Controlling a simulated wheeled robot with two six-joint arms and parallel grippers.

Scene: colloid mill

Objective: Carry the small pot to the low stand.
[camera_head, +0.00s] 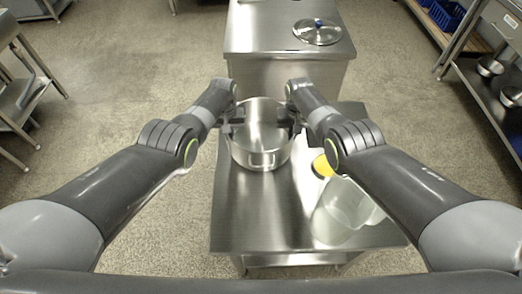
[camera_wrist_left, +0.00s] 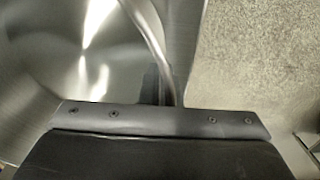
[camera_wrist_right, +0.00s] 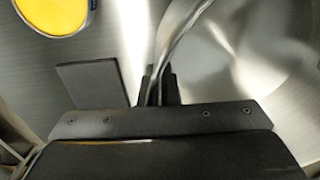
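The small pot (camera_head: 262,140) is a shiny steel pot, open at the top and upright, over the far part of the near steel table. I cannot tell whether its base touches the table. My left gripper (camera_head: 235,121) is at the left side of its rim, with the pot wall (camera_wrist_left: 148,28) running down to the fingers. My right gripper (camera_head: 289,117) is at the right side, with the rim (camera_wrist_right: 182,30) between its two dark fingers (camera_wrist_right: 159,88). Both look closed on the pot wall. A low steel block (camera_head: 262,42), possibly the low stand, is just beyond the table.
A clear container (camera_head: 345,212) and a yellow round thing (camera_head: 322,166) are on the near table (camera_head: 240,215). Shelving (camera_head: 485,95) is at the right; floor is open at the left.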

